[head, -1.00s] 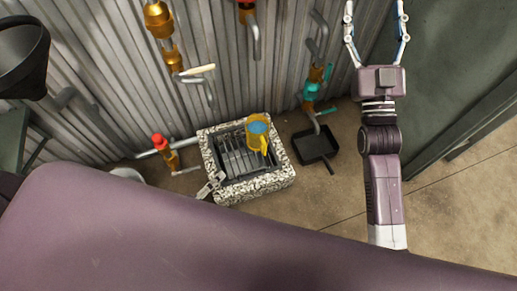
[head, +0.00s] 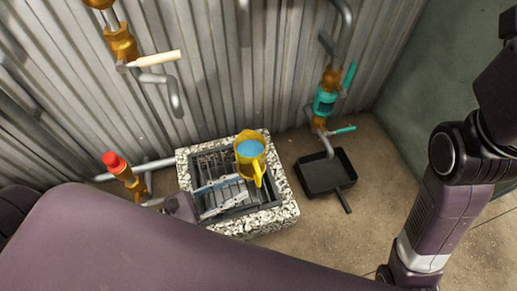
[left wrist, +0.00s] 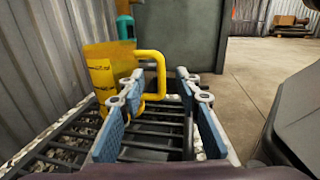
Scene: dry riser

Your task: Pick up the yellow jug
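The yellow jug (head: 251,165) stands upright on the back right part of the grated drain with the speckled stone rim (head: 270,219). Its top shows something blue inside, and its handle faces the front right. My left gripper (head: 243,187) is open, low over the grate, with its fingertips just short of the jug. In the left wrist view the jug (left wrist: 108,72) is ahead and its handle appears between the two blue-padded fingers (left wrist: 158,94); I see no contact. My right arm is at the right edge, with its gripper out of the picture.
A black square pan (head: 326,172) lies on the floor right of the drain, under a teal-handled tap (head: 325,102). A red-topped valve (head: 114,161) stands left. A cream-handled tap (head: 155,59) juts from the corrugated wall behind. Floor at the front right is clear.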

